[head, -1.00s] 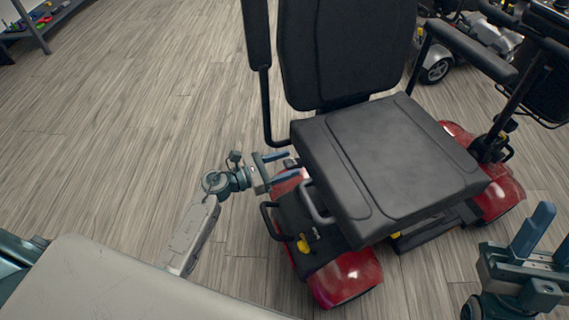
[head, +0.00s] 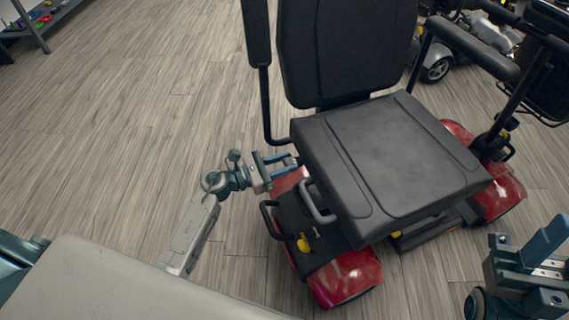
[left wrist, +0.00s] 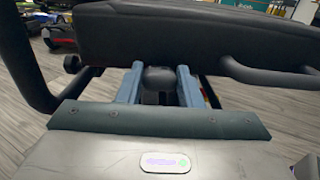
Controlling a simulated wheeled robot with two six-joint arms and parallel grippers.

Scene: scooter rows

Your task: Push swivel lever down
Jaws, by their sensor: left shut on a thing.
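The red scooter's black seat (head: 390,155) stands in front of me, its backrest toward the top of the head view. My left gripper (head: 287,163) is at the seat's left side, just below the cushion edge. In the left wrist view, its two blue fingers (left wrist: 159,86) are shut on the dark rounded end of the swivel lever (left wrist: 158,76), under the seat cushion. The lever is hidden by the gripper and seat in the head view. My right gripper (head: 543,252) is at the lower right, away from the seat, partly cut off by the picture's edge.
The armrest (head: 473,48) and tiller stand on the right. Another scooter (head: 440,62) is behind. Wooden floor (head: 130,140) to the left is clear.

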